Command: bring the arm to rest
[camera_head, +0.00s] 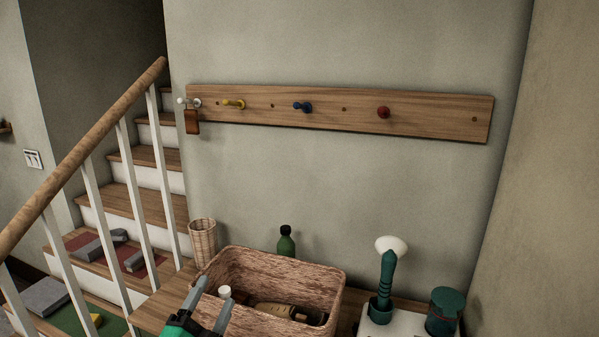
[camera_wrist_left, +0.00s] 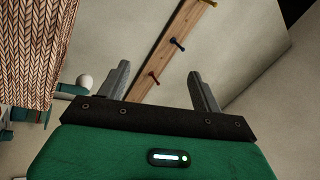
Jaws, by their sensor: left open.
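My left gripper (camera_head: 214,292) comes up from the bottom of the head view, in front of a brown box. Its two grey fingers stand apart with nothing between them, so it is open and empty. In the left wrist view the same gripper (camera_wrist_left: 158,70) shows its spread fingers, with the wooden peg rail (camera_wrist_left: 163,63) in the background behind them. My right gripper is not in either view.
The brown box (camera_head: 290,262) holds several items. A wicker cup (camera_head: 203,243), a green bottle (camera_head: 286,243), a brush (camera_head: 387,270) and a green jar (camera_head: 444,310) stand around it. The peg rail (camera_head: 440,113) is on the wall; a stair railing (camera_head: 85,150) is left.

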